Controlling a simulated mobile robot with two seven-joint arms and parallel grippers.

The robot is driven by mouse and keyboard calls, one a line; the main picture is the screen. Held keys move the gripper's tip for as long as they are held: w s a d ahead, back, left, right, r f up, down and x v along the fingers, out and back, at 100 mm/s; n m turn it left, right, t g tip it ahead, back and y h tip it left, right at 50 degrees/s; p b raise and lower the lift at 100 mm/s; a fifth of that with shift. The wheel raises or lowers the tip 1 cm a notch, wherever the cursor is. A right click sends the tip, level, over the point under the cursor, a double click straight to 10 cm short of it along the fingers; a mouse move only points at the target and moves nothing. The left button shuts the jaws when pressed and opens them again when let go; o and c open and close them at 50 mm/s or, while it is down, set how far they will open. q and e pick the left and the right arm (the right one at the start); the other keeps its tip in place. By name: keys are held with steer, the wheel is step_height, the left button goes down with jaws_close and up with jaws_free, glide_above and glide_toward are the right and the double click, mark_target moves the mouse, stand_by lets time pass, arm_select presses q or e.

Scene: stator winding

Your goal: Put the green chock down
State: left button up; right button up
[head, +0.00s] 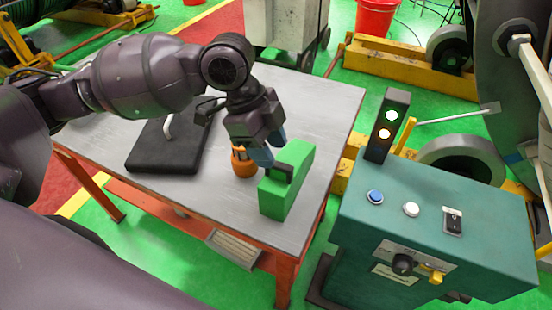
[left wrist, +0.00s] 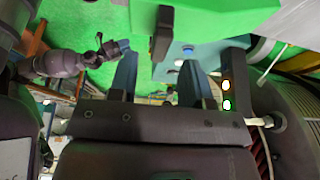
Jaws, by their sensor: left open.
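The green chock (head: 296,186) stands upright on the grey table (head: 221,200) near its right front edge. A black handle (head: 277,181) shows on its near side. My left gripper (head: 268,158) is open at the chock's left upper side, with the handle close to its fingers. In the left wrist view the chock (left wrist: 205,14) fills the top, and the handle (left wrist: 163,32) lies between the spread fingers. Contact cannot be made out. My right gripper (left wrist: 113,49) shows small at the left of that view; its jaws are unclear.
An orange cylinder (head: 242,164) stands just left of the chock, close to my left gripper. A black tray (head: 150,155) lies further left. A teal control cabinet (head: 440,215) with a signal light (head: 387,126) stands to the right, across a gap.

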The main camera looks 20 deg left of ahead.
arm_select(q)
steer(key=p+v, duration=0.1)
steer(key=v, duration=0.6)
steer(key=shift+r, duration=0.15)
